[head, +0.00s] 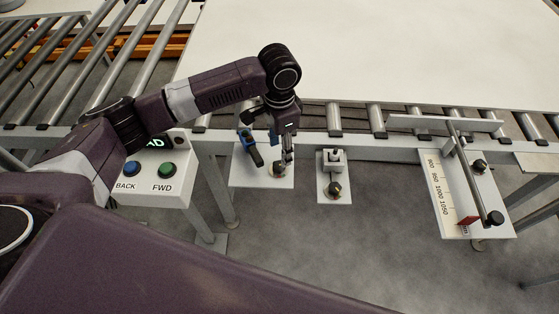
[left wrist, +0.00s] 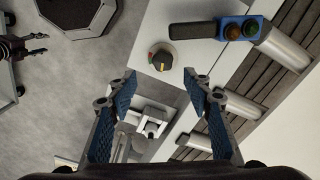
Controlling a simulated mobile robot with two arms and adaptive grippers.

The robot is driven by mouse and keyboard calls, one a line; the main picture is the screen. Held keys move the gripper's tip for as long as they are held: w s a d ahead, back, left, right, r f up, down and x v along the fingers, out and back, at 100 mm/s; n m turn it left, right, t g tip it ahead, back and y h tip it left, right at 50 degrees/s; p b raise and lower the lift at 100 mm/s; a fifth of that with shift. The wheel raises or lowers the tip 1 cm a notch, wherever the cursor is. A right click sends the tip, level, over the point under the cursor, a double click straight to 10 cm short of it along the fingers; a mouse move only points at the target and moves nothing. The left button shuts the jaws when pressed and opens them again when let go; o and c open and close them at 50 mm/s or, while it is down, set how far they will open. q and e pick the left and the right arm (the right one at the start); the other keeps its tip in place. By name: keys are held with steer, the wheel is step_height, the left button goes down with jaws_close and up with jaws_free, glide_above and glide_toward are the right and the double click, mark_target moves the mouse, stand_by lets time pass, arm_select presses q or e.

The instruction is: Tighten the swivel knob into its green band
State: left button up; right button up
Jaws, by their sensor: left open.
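A round dark knob (left wrist: 162,58) with a yellow pointer stands on a white plate in the left wrist view, with small coloured marks at its edge. It also shows partly in the head view (head: 278,168), beside my gripper. A second dark knob (head: 335,188) stands on the middle plate in the head view. I cannot tell which is the swivel knob, or read the pointer against a green band. My left gripper (head: 288,157) is open and empty over the left plate. Its fingertips (left wrist: 161,84) are apart, near the first knob but not around it. My right gripper is not in view.
A white bracket (head: 335,160) stands on the middle plate. A scale plate (head: 477,190) with a lever is at right. The BACK/FWD panel (head: 150,187) is at left; rollers lie behind.

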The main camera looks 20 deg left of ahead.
mark_target(278, 165)
arm_select(q)
steer(key=shift+w+a+r, duration=0.1)
steer(key=shift+a, duration=0.2)
steer(key=shift+f, duration=0.25)
step_height(278, 165, down, 7)
steer(key=shift+f+p, duration=0.1)
steer(key=shift+p, duration=0.5)
steer(key=shift+c, duration=0.5)
steer(key=c, duration=1)
steer(key=shift+c, duration=0.2)
